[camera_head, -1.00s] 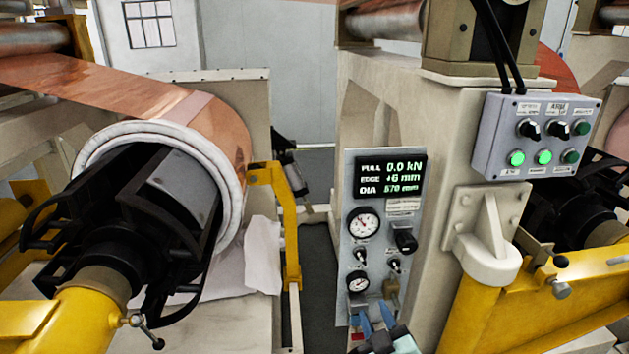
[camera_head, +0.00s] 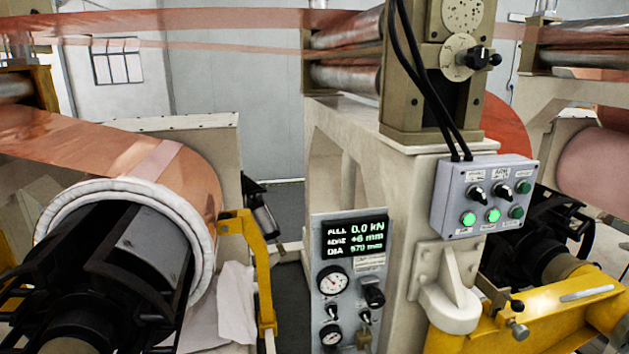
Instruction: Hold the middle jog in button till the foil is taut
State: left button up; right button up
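A grey button box (camera_head: 447,206) is fixed to the cream machine frame at the right. Its lower row holds a lit left green button (camera_head: 468,219), a lit middle green button (camera_head: 493,215) and a darker right one (camera_head: 516,212). The copper foil (camera_head: 75,140) runs from the large roll at the left toward the left edge. The display (camera_head: 354,238) reads pull 0.0 kN, edge +6 mm and dia 570 mm. Neither of my grippers is in view, and nothing touches the buttons.
Two black knobs (camera_head: 477,194) and another green button sit in the box's upper row. Black cables (camera_head: 428,85) run down to the box. A cream bracket (camera_head: 450,290) and yellow arm (camera_head: 560,310) lie below it. A gauge panel (camera_head: 318,262) stands left of the frame.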

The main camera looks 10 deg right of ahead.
aim_at(518, 212)
jog(key=k+l, duration=0.15)
jog(key=l, duration=0.2)
jog(key=k+l+u, duration=0.1)
jog(key=l, duration=0.25)
jog(key=k+l, duration=0.25)
jog(key=k+l+u, duration=0.1)
jog(key=l, duration=0.3)
jog(key=k+l, duration=0.1)
jog(key=l, duration=0.25)
jog(key=k+l+u, duration=0.15)
jog(key=l, duration=0.6)
jog(key=k+u, duration=0.05)
